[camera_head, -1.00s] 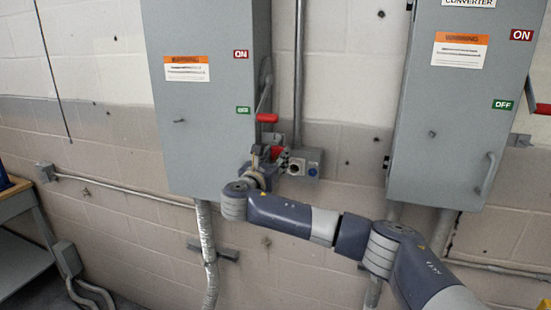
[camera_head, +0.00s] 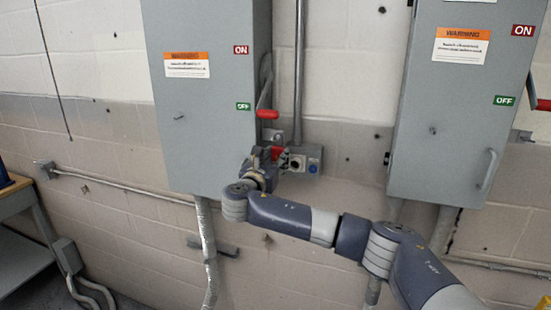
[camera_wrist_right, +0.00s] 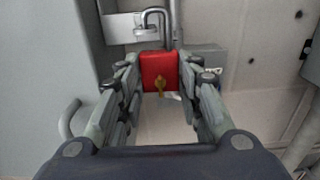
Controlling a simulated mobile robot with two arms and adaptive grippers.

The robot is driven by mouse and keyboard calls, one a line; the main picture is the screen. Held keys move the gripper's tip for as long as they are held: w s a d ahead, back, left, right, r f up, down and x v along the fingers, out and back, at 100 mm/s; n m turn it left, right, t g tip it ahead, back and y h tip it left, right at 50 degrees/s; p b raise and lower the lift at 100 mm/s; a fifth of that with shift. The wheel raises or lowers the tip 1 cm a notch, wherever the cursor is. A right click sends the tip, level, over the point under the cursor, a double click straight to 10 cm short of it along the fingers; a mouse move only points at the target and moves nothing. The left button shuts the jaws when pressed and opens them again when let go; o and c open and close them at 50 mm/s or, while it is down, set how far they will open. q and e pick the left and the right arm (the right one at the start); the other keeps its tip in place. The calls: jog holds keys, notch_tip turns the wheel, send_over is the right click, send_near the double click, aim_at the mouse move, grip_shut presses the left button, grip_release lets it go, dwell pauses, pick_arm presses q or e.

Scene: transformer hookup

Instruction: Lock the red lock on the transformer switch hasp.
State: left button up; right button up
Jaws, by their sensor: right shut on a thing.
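The red lock (camera_wrist_right: 157,69) is between the fingers of my right gripper (camera_wrist_right: 159,84), which is shut on it. A brass key (camera_wrist_right: 159,85) sticks out of the lock's face. Its metal shackle (camera_wrist_right: 154,14) rises above the body, with a gap between its left end and the body. The grey hasp (camera_wrist_right: 122,28) is beside and behind the shackle; I cannot tell whether the shackle passes through it. In the head view, my right gripper (camera_head: 268,157) is at the lower right edge of the left transformer box (camera_head: 208,130). My left gripper is not in view.
The left box's red-tipped switch handle (camera_head: 267,114) is above my gripper, near the green OFF label (camera_head: 243,106). A small grey control box (camera_head: 304,159) is close on the right. A second box (camera_head: 455,120) stands farther right.

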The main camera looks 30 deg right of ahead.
jog(key=shift+f, duration=0.35)
jog(key=o, duration=1.2)
jog(key=shift+o, duration=0.2)
jog(key=shift+a, duration=0.1)
jog(key=shift+s+a+r+p, duration=0.1)
jog(key=shift+s+a+p, duration=0.3)
jog(key=shift+a+p, duration=0.05)
jog(key=shift+p+v, duration=0.95)
jog(key=shift+v, duration=0.85)
jog(key=shift+s, duration=0.1)
